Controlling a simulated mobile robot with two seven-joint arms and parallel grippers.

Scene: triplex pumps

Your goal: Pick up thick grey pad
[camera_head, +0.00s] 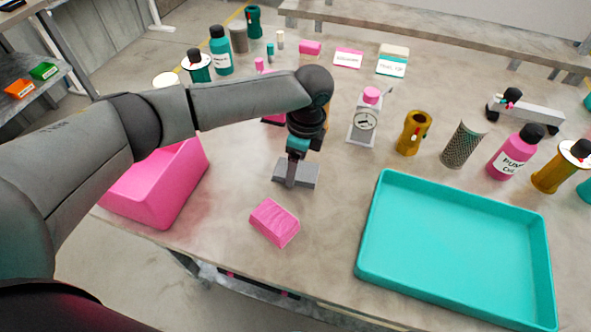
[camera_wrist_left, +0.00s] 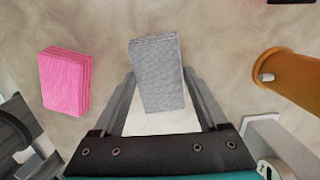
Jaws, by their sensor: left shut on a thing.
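The thick grey pad (camera_head: 311,176) is at mid-table in the head view, behind a pink pad (camera_head: 274,222). In the left wrist view the grey pad (camera_wrist_left: 157,72) lies between the two fingers, with the pink pad (camera_wrist_left: 64,82) apart to its left. My left gripper (camera_head: 292,172) points down and is shut on the grey pad. Its fingers (camera_wrist_left: 160,82) show on both sides of the pad in the wrist view. I cannot tell whether the pad touches the table. My right gripper is not in view.
A teal tray (camera_head: 366,262) stands at the right front and a pink bin (camera_head: 160,190) at the left. Bare table lies between the pink pad and the tray.

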